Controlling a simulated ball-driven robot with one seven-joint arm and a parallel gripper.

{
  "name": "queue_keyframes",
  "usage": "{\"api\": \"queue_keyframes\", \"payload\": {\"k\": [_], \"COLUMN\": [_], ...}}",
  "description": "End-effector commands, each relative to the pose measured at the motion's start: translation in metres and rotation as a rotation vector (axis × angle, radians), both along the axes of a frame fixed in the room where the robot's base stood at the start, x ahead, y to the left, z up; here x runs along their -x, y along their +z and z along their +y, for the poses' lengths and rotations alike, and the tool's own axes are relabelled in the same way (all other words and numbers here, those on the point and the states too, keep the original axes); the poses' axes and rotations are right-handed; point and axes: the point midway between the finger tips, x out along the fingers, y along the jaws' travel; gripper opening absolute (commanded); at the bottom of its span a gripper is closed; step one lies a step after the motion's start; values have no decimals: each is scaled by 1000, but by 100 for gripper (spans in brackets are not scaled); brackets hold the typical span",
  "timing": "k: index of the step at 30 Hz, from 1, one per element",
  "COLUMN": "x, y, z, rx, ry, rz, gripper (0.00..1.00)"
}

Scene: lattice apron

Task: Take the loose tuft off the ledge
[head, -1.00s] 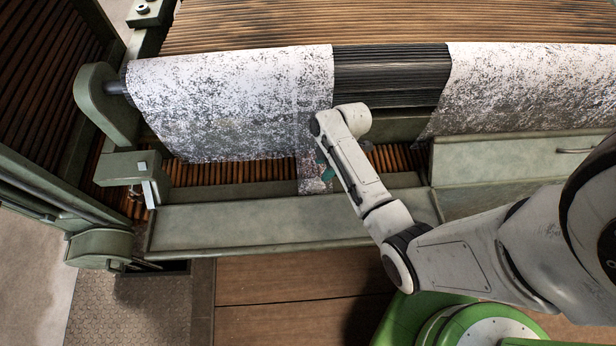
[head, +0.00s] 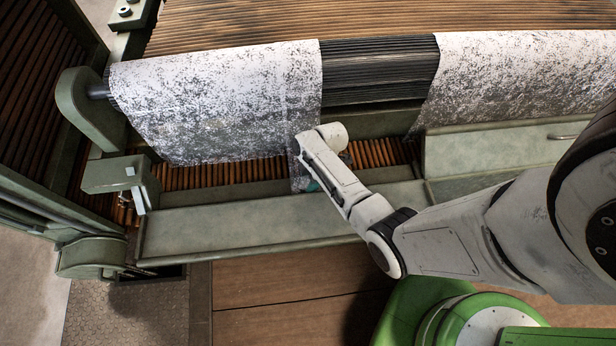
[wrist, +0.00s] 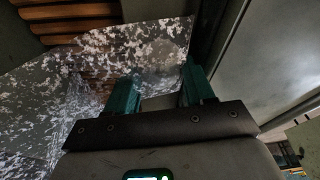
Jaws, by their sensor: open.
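A mottled grey-and-white strip of web (head: 294,174) hangs down toward the pale green ledge (head: 220,228) in the head view, its lower end partly behind my arm. I cannot make out the tuft as a separate piece. In the wrist view, a speckled, thin-looking sheet (wrist: 135,48) spreads behind and around my gripper (wrist: 160,72), its corner between the fingertips. The two teal fingers are apart, and nothing is clearly clamped between them. In the head view my gripper is mostly hidden behind my wrist, with only a bit of teal showing beside the strip.
A wide speckled web (head: 225,100) drapes over the roller at left, and another (head: 515,75) hangs at right. Brown slats (head: 215,174) lie below the web. A green box with a handle (head: 500,150) stands right of my wrist. The ledge's left part is bare.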

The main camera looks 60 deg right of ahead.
Motion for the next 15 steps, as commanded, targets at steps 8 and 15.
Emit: {"api": "queue_keyframes", "payload": {"k": [8, 15], "x": [0, 0], "y": [0, 0], "z": [0, 0], "rx": [0, 0], "ry": [0, -1], "rz": [0, 0], "gripper": [30, 17]}}
